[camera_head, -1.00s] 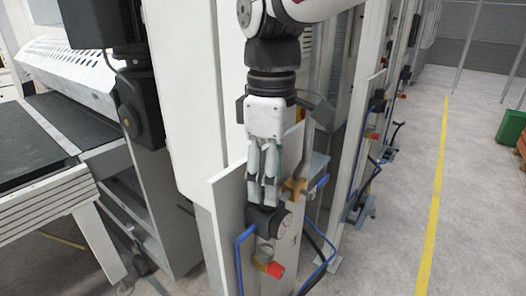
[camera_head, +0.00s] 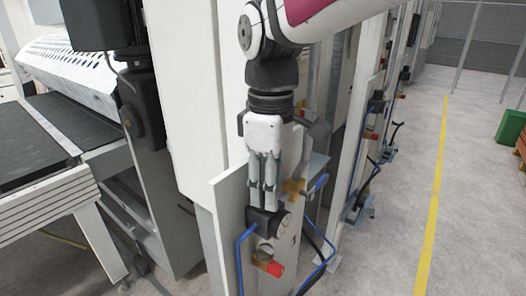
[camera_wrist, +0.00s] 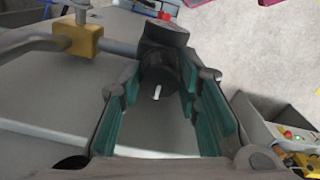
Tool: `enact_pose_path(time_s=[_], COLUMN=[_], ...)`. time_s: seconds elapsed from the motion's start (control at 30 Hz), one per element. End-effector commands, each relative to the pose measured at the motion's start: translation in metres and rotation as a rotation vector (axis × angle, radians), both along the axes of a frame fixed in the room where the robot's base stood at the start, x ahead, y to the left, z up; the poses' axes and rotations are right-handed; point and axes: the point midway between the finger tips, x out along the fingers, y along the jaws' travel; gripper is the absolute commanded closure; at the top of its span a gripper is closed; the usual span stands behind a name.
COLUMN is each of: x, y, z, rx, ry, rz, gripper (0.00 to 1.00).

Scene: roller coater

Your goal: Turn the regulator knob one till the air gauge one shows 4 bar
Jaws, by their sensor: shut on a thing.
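The black regulator knob (camera_wrist: 158,84) stands between the fingers of my gripper (camera_wrist: 158,92) in the wrist view, with a small white mark on it. In the head view my gripper (camera_head: 265,205) points down and its fingertips are at the knob's top. The fingers are shut on the knob. The air gauge (camera_head: 284,226) is a round dial at the right of the regulator. In the wrist view the gauge (camera_wrist: 166,30) is seen from above at the knob's far side. Its needle is too small to read.
A yellow brass fitting (camera_wrist: 78,37) on a grey pipe is beside the regulator. Blue hoses (camera_head: 240,262) and a red-ended valve (camera_head: 272,267) are below. White panels (camera_head: 224,225) stand close at the left. Open floor (camera_head: 400,200) lies to the right.

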Motion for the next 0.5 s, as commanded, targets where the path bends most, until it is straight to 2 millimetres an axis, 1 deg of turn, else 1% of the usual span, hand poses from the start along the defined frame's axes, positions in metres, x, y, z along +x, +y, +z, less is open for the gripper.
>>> enact_pose_path(time_s=[0.1, 0.37, 0.4, 0.43, 0.47, 0.5], x=[-0.0012, -0.0001, -0.0002, -0.0001, -0.0001, -0.0001], y=[0.0003, 0.0006, 0.0006, 0.0006, 0.0006, 0.0005], z=[0.0012, 0.0003, 0.0003, 0.0003, 0.0003, 0.0003], rx=[0.0, 0.001, 0.001, 0.001, 0.001, 0.001], ry=[0.0, 0.0, 0.0, 0.0, 0.0, 0.0], rz=[-0.043, -0.046, -0.046, -0.046, -0.046, -0.046], gripper=[0.97, 0.97, 0.6, 0.54, 0.49, 0.49])
